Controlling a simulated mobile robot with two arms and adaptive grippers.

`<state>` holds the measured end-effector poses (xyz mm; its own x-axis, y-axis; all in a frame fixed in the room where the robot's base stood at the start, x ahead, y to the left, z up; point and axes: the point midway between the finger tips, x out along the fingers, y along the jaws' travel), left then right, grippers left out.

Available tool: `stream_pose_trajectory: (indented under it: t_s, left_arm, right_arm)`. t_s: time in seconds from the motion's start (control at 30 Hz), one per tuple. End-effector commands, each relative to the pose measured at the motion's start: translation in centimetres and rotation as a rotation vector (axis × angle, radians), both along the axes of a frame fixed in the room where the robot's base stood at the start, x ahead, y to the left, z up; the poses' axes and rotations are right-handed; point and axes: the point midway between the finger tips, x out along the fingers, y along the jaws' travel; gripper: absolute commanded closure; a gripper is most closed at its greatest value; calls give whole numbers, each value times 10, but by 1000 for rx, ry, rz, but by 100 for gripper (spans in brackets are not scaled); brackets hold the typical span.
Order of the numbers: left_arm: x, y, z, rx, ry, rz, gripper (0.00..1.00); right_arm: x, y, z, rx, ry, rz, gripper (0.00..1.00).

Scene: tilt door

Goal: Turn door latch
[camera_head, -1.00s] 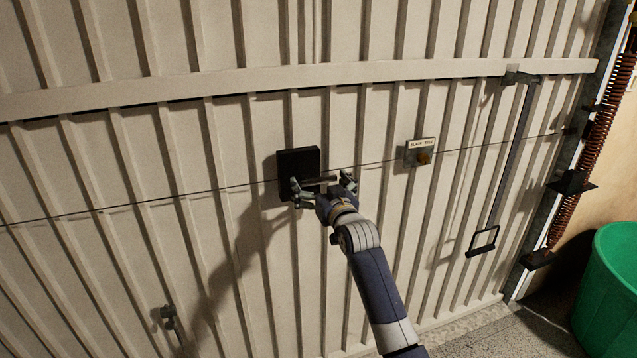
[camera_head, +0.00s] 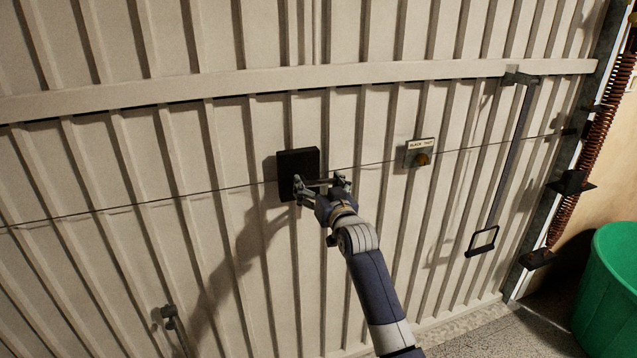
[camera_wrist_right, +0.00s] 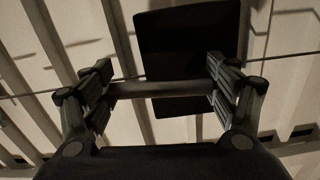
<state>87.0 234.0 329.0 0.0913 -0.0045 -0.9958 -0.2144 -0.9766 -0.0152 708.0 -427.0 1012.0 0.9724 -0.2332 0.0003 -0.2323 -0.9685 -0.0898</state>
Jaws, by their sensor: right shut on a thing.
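The black square latch plate (camera_head: 298,162) is mounted on the ribbed cream door, left of centre in the head view. A dark latch bar (camera_wrist_right: 160,89) lies level in front of the plate in the right wrist view. My right gripper (camera_head: 321,184) is at the latch, with one finger at each end of the bar, shut on it. In the right wrist view, the plate (camera_wrist_right: 190,40) shows behind the bar and between the upper parts of the fingers. Part of the plate is hidden behind the gripper. My left gripper is in neither current view.
A thin cable (camera_head: 220,188) runs across the door behind the latch. A small labelled box with a round knob (camera_head: 420,154) is to the right.

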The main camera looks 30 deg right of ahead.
Motion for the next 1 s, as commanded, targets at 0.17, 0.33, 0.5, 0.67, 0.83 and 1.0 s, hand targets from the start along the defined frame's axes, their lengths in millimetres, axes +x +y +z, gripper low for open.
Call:
stream_pose_trajectory:
  t_s: [0.17,0.33,0.5,0.67,0.83,1.0]
  left_arm:
    - [0,0,12,0,0,0,60]
    - [0,0,21,0,0,1,60]
    - [0,0,31,0,0,1,60]
    - [0,0,38,0,0,2,60]
    - [0,0,46,1,0,2,60]
    - [0,0,53,1,0,2,60]
  right_arm:
    - [0,2,-3,130,-28,-1,63]
    - [1,4,-8,281,-65,-1,63]
    - [2,7,-13,439,-103,-1,63]
    - [3,11,-17,587,-140,-1,63]
    - [4,15,-20,744,-177,-1,63]
    - [5,21,-23,901,-215,-1,63]
